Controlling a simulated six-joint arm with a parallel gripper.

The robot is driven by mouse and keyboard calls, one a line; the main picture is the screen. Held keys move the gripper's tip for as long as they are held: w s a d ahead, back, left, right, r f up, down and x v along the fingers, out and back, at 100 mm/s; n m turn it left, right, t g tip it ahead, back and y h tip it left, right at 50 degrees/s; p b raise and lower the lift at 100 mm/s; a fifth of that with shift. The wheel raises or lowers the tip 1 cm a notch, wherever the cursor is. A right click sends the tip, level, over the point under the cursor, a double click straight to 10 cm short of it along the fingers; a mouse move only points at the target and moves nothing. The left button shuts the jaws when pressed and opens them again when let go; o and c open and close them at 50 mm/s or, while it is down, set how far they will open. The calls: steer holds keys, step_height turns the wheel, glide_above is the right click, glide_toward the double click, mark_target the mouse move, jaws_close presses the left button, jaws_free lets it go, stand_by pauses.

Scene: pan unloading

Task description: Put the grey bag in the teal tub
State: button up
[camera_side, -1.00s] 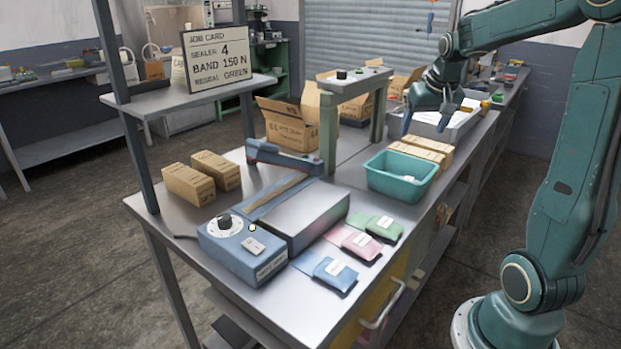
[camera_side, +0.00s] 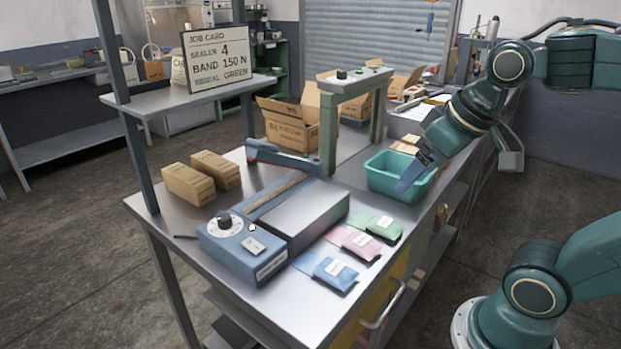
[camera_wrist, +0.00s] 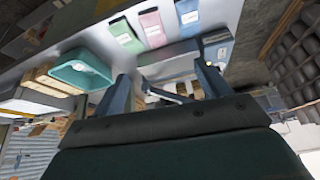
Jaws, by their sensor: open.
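The teal tub (camera_side: 375,184) stands on the bench near its right edge, and its rim shows in the wrist view (camera_wrist: 96,52). A small pale label lies inside the tub in the wrist view; the outline of a bag around it cannot be made out. I cannot pick out a grey bag elsewhere. My gripper (camera_side: 405,185) overlaps the tub's right side in the side view. In the wrist view my gripper (camera_wrist: 162,73) is open with nothing between its fingers, and the tub lies left of them.
A green bag (camera_side: 386,227), pink bag (camera_side: 361,243) and blue bag (camera_side: 335,273) lie in a row nearer the camera. The blue sealer (camera_side: 243,258) is left of them. Cartons (camera_side: 190,184) and a grey-green stand (camera_side: 327,130) are farther left and behind the tub.

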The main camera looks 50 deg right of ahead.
steer(key=shift+n+y, duration=0.3)
steer(key=shift+n, duration=0.4)
steer(key=s+a, duration=0.1)
steer(key=s+a+f, duration=0.1)
steer(key=s, duration=0.1)
steer(key=shift+a+f, duration=0.1)
steer(key=shift+a, duration=0.1)
